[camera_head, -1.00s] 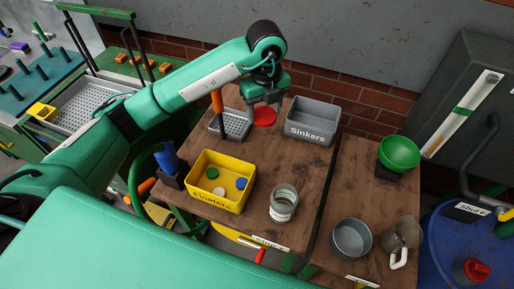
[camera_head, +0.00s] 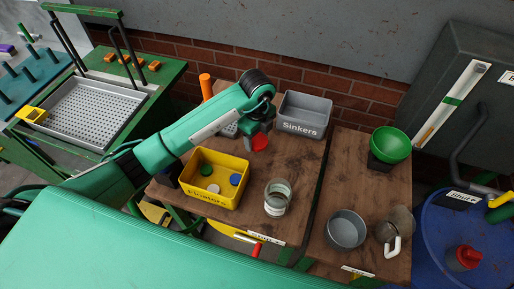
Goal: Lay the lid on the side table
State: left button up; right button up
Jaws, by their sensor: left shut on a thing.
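My left gripper (camera_head: 257,129) is over the far part of the wooden table (camera_head: 300,165). It is shut on a flat, round red thing, which looks like the lid (camera_head: 260,143). The gripper and wrist hide part of the lid's far side. An open glass jar (camera_head: 278,197) holding clear liquid stands nearer the front. A second wooden top (camera_head: 340,188), to the right across a narrow gap, looks like the side table. My right gripper is out of view.
A yellow bin (camera_head: 204,203) with coloured discs is left of the jar. A grey "Sinkers" bin (camera_head: 304,126) stands behind. The right-hand top carries a grey bowl (camera_head: 345,230), a glass mug (camera_head: 397,222) and a green bowl (camera_head: 391,144); its middle is clear.

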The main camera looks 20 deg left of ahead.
aim_at(257, 156)
pick_arm(q)
notch_tip(257, 156, down, 6)
jog(key=shift+f+p, duration=0.2)
jog(key=shift+p, duration=0.3)
jog(key=shift+f, duration=0.3)
jog(key=shift+f, duration=0.15)
jog(key=o, duration=0.9)
